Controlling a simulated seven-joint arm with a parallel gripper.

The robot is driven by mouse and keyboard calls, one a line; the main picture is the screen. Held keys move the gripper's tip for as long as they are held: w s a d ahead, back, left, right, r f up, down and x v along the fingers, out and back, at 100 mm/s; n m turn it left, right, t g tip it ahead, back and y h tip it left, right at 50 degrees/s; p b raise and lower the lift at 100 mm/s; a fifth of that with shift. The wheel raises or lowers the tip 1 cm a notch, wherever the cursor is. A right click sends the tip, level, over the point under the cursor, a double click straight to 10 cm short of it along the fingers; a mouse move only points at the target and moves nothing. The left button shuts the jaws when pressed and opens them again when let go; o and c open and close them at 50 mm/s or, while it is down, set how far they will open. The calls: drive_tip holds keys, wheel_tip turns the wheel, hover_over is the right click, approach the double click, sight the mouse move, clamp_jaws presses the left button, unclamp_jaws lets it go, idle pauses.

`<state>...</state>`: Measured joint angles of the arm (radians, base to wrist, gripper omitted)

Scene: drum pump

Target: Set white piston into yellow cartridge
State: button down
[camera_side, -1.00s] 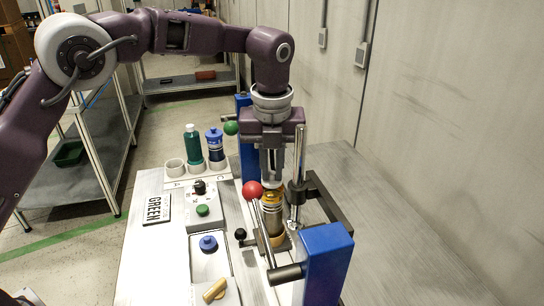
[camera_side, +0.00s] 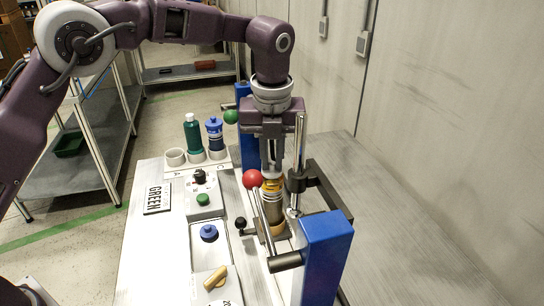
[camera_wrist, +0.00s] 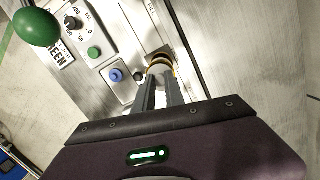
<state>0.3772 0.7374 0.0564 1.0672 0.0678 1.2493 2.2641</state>
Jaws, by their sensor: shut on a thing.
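My gripper (camera_side: 270,168) points straight down over the press fixture, its fingers shut. They appear closed on the white piston (camera_wrist: 159,69), of which only a small pale part shows in the wrist view; the fingers hide the rest. The yellow cartridge (camera_side: 271,186) stands upright in the fixture directly under the fingers, with a yellow upper band and a brownish lower body. In the wrist view its yellow rim (camera_wrist: 174,68) shows around the fingertips. I cannot tell how deep the piston sits in the cartridge.
Blue posts (camera_side: 325,250) and a steel rod (camera_side: 299,150) stand close around the gripper. A red ball (camera_side: 252,179) and a green ball (camera_side: 231,116) are on levers nearby. Left are a green bottle (camera_side: 192,132), a blue-capped bottle (camera_side: 215,135) and a GREEN sign (camera_side: 158,198).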

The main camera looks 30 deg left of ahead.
drive_tip(key=shift+f, duration=0.45)
idle(0.7)
drive_tip(key=c, duration=1.3)
unclamp_jaws()
drive_tip(key=shift+o, duration=1.4)
drive_tip(key=shift+r, duration=3.55)
